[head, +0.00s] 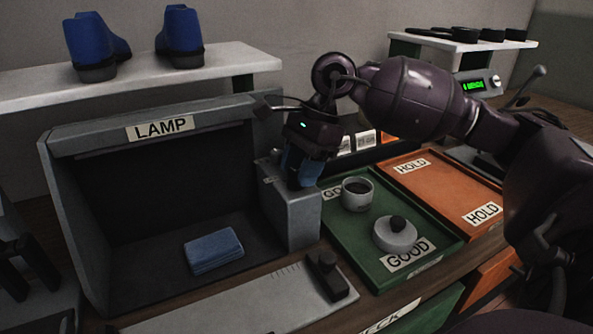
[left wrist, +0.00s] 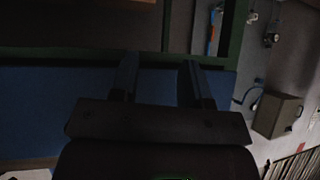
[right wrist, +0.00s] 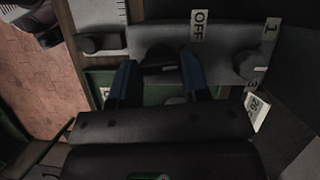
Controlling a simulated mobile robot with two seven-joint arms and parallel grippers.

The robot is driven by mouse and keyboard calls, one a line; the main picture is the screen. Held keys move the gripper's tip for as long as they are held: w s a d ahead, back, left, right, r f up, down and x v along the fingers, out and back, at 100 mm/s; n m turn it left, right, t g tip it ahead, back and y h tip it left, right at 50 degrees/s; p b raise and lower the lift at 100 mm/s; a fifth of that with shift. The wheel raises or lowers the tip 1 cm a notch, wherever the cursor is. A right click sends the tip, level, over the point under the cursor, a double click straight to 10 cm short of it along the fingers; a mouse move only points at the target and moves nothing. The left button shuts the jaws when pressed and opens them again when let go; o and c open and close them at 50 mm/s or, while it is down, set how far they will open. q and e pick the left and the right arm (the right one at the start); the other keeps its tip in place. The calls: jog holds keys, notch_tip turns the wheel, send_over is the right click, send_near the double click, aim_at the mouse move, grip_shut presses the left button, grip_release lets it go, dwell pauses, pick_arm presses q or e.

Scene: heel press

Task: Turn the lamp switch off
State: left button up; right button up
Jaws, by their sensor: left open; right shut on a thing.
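The lamp booth (head: 160,130), labelled LAMP, has a dark interior with no glow showing. A grey switch box (head: 288,212) stands at its right side. My right gripper (head: 302,172) points down at the top of this box. In the right wrist view its blue-sided fingers (right wrist: 158,72) are shut on the dark lamp switch (right wrist: 158,54), which is partly hidden between them. An OFF label (right wrist: 198,25) is beside the switch, and a label 1 is farther right. My left gripper (left wrist: 160,80) is open and empty in the left wrist view.
A folded blue cloth (head: 213,249) lies in the booth. An orange tray (head: 440,186) lies beyond. A shelf (head: 140,78) with blue shoes overhangs the booth.

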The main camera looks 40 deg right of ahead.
jog(key=shift+w+f+n, duration=0.15)
jog(key=shift+f+n, duration=0.05)
jog(key=shift+n, duration=0.3)
jog(key=shift+n+g+b, duration=0.6)
jog(key=shift+n+b, duration=0.05)
jog(key=shift+n, duration=0.35)
jog(key=shift+r+n+b, duration=0.15)
jog(key=shift+n+b, duration=0.15)
jog(key=shift+n, duration=0.4)
jog(key=o, duration=0.9)
jog(key=shift+r, duration=0.1)
jog(key=v, duration=0.7)
jog(key=p+v, duration=0.1)
jog(key=v, duration=0.2)
jog(key=shift+w+r, duration=0.3)
jog(key=shift+r, duration=0.05)
